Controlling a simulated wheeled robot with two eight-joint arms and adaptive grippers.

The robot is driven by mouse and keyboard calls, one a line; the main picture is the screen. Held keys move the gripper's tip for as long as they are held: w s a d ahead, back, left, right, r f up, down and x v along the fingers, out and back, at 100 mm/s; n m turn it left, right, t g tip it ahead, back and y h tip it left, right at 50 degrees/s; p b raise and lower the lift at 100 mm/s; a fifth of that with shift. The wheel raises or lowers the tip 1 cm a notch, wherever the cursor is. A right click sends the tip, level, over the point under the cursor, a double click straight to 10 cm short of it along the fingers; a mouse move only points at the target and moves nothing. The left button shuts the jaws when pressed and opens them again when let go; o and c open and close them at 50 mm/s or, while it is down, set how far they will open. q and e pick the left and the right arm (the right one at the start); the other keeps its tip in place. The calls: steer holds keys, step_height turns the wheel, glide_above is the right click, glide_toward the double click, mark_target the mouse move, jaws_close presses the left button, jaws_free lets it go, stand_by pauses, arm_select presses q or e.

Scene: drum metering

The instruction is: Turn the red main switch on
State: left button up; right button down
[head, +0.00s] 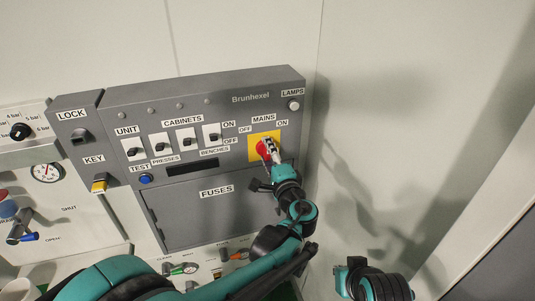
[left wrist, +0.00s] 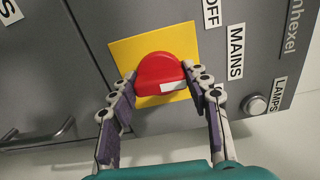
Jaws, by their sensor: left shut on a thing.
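The red main switch (head: 264,149) sits on a yellow plate (head: 255,140) under the MAINS label, at the right end of the grey panel. OFF is printed to its upper left and ON to its upper right. My left gripper (head: 271,151) is at the switch and partly covers it. In the left wrist view, the fingers of my left gripper (left wrist: 163,88) close on both sides of the red knob (left wrist: 160,72).
The panel (head: 230,95) also carries several rocker switches (head: 187,140), a blue TEST button (head: 145,179) and a LAMPS button (head: 293,105). A FUSES door (head: 200,215) is below. A key lock box (head: 80,140) stands left. A pale wall (head: 400,60) bounds the right.

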arm_select(q)
steer(key=m, duration=0.4)
steer(key=shift+m, duration=2.2)
steer(key=o, duration=1.2)
steer(key=shift+c, duration=0.2)
steer(key=v, duration=0.7)
steer(key=shift+s, duration=0.2)
